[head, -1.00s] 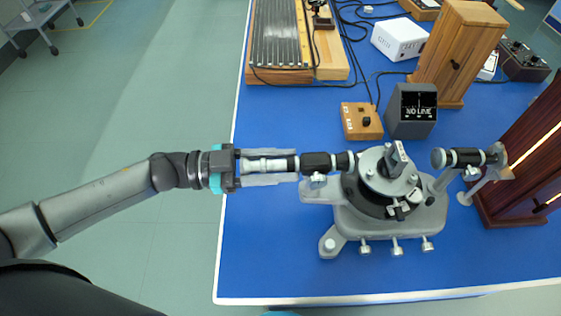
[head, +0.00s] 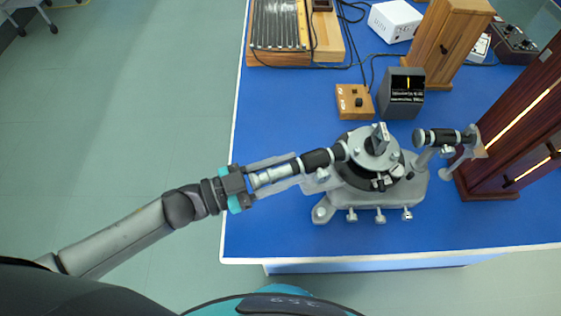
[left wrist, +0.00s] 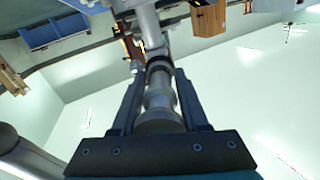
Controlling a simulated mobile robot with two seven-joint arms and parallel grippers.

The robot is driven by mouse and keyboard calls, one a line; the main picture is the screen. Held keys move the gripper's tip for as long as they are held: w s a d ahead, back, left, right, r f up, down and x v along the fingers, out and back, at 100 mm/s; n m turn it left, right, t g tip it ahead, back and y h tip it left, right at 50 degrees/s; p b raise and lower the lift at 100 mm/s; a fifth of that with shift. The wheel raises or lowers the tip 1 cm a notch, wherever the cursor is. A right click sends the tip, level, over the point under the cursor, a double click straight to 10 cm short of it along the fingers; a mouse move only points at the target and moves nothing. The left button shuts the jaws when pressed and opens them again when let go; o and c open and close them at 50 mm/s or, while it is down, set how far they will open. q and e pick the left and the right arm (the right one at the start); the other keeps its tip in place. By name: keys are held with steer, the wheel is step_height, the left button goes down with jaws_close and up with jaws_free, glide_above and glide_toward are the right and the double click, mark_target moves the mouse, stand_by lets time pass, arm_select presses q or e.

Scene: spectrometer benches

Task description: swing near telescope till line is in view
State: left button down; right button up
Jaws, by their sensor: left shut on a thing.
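The spectrometer (head: 372,165) stands on the blue bench, with a round table on a grey base. Its near telescope (head: 300,167) points out to the left, tilted down-left in the head view. My left gripper (head: 262,178) is shut on the telescope's eyepiece end, fingers along both sides. In the left wrist view the telescope tube (left wrist: 160,98) lies between the fingers. The small dark display (head: 402,93) behind the spectrometer shows a yellow vertical line with small text below, too small to read. The far tube (head: 442,137) points right, towards a lamp housing. My right gripper is not in view.
A dark red wooden lamp housing (head: 515,130) with glowing slits stands at right. A wooden switch box (head: 354,102), a tall wooden box (head: 445,45), a white box (head: 394,20) and cables lie behind. The bench's left front area is clear.

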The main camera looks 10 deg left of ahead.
arm_select(q)
steer(key=c, duration=0.6)
jaws_free()
steer(key=shift+a, duration=0.1)
steer(key=v, duration=1.5)
steer(key=shift+a+f, duration=0.1)
steer(key=shift+a, duration=0.05)
